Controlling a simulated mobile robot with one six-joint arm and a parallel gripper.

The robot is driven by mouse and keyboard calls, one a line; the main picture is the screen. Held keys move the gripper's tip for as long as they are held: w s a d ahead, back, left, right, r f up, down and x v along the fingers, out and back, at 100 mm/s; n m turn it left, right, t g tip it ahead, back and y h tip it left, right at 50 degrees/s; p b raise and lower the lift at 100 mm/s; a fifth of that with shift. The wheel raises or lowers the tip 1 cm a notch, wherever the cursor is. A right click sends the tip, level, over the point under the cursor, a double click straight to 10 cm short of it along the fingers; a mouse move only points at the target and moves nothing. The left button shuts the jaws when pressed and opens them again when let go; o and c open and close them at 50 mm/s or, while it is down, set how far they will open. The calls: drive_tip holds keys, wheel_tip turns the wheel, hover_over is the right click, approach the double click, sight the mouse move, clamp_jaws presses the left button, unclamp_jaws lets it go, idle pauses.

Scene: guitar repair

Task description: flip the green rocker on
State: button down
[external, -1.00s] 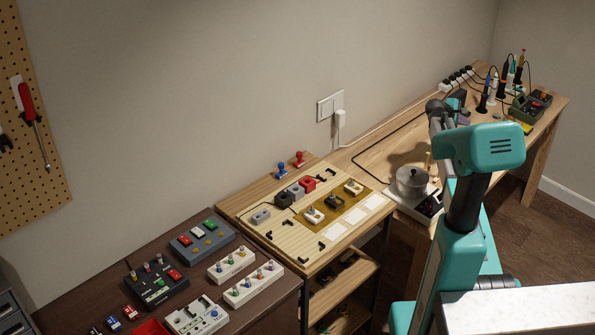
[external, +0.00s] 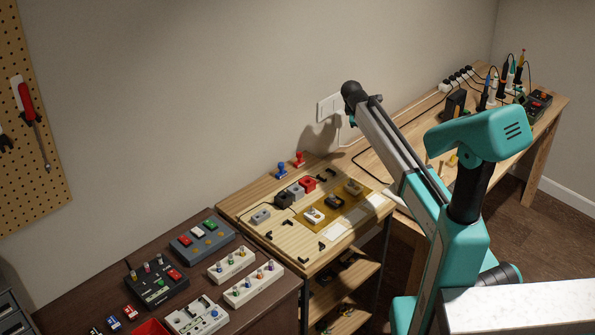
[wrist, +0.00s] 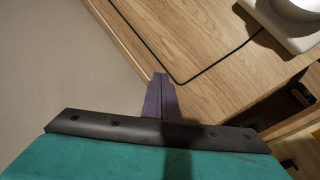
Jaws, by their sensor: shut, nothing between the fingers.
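The green rocker (external: 209,223) is the rightmost of three rockers on a blue-grey box (external: 190,251) in the external view, with a white and a red one beside it. Its on or off position is too small to tell. My gripper shows in the wrist view, its purple fingers (wrist: 160,82) shut together and empty, over the edge of a wooden bench. In the external view the end of my arm is raised near the wall outlet, far to the right of the box; the fingers are mostly hidden there. The rocker is not in the wrist view.
A wooden board with several small boxes (external: 283,200) and two stamps (external: 299,160) lies between my arm and the box. A black switch box (external: 157,285) and white switch panels (external: 253,284) stand close around the box. The wall (external: 200,80) is close behind.

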sight(213, 225)
drive_tip(key=s+a+r+n+g+y, duration=0.1)
drive_tip(key=s+a, duration=0.5)
drive_tip(key=a, duration=0.4)
drive_tip(key=s+a+r+n+g+y+p, duration=0.1)
drive_tip(key=s+a+r+n, duration=0.1)
drive_tip(key=s+a, duration=0.5)
drive_tip(key=s+a+r+n+g+y, duration=0.1)
drive_tip(key=s+a, duration=0.5)
drive_tip(key=a, duration=0.7)
drive_tip(key=shift+s+a+r+n+y+p, duration=0.15)
drive_tip(key=shift+a+r+n+y+p, duration=0.05)
drive_tip(key=shift+a+n+y+p, duration=0.25)
drive_tip(key=s+a+r+n+g+p, duration=0.1)
drive_tip(key=s+a+r+n+g, duration=0.1)
drive_tip(key=s+a, duration=0.7)
drive_tip(key=s+a+r+n+g+y+p, duration=0.1)
drive_tip(key=s+a+r, duration=0.5)
drive_tip(key=s, duration=1)
drive_tip(key=a+n+g+p, duration=0.1)
drive_tip(key=a+n+g, duration=0.1)
drive_tip(key=a+n, duration=0.1)
drive_tip(key=shift+s+a, duration=0.2)
drive_tip(key=shift+s, duration=0.15)
drive_tip(key=shift+f, duration=0.15)
